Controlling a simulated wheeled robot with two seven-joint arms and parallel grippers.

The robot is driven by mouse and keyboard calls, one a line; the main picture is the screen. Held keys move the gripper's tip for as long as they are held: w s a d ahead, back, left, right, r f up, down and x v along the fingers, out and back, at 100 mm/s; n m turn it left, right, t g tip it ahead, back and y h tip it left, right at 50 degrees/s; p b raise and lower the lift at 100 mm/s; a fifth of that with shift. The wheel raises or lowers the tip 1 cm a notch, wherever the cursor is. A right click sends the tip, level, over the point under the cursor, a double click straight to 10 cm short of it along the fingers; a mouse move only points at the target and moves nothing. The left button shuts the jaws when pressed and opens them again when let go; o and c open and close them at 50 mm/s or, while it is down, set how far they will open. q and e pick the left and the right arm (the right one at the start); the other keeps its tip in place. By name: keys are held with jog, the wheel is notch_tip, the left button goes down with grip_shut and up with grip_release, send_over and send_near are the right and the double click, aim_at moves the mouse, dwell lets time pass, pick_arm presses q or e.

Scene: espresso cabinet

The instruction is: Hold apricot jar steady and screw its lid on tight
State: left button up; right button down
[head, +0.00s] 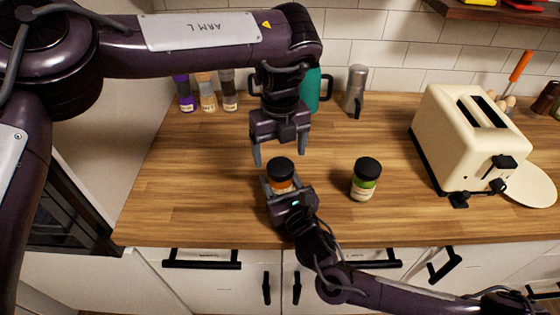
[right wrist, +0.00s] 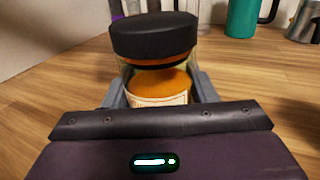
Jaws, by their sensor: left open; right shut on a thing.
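The apricot jar (head: 283,185) stands on the wooden counter with orange contents and a pale label; it also shows in the right wrist view (right wrist: 160,88). Its black lid (head: 281,168) sits on top and looks slightly tilted in the right wrist view (right wrist: 153,37). My right gripper (head: 282,190) is shut around the jar's body from the front; its fingers also show in the right wrist view (right wrist: 158,95). My left gripper (head: 281,158) is open, pointing down above the lid, with nothing between its fingers.
A green jar with a black lid (head: 365,180) stands to the right. A cream toaster (head: 460,135) and a plate (head: 532,186) are farther right. Several spice jars (head: 207,93), a teal mug (head: 312,92) and a metal pot (head: 355,90) stand at the back. Counter left of the jar is clear.

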aim_at(285, 191)
pick_arm(q)
notch_tip(285, 191, up, 7)
jog(key=shift+r, duration=0.2)
pick_arm(e)
jog(key=c, duration=0.5)
grip_release()
jog(key=shift+s, duration=0.1)
jog(key=shift+s+d+f, duration=0.1)
jog(key=shift+s+d, duration=0.05)
jog(key=shift+s, duration=0.15)
jog(key=b+v, duration=0.1)
jog(key=v, duration=0.5)
jog(key=shift+s+d, duration=0.1)
jog(key=shift+s, duration=0.05)
pick_arm(q)
jog(key=shift+f, duration=0.65)
pick_arm(e)
jog(key=shift+s+d, duration=0.1)
jog(key=shift+s, duration=0.2)
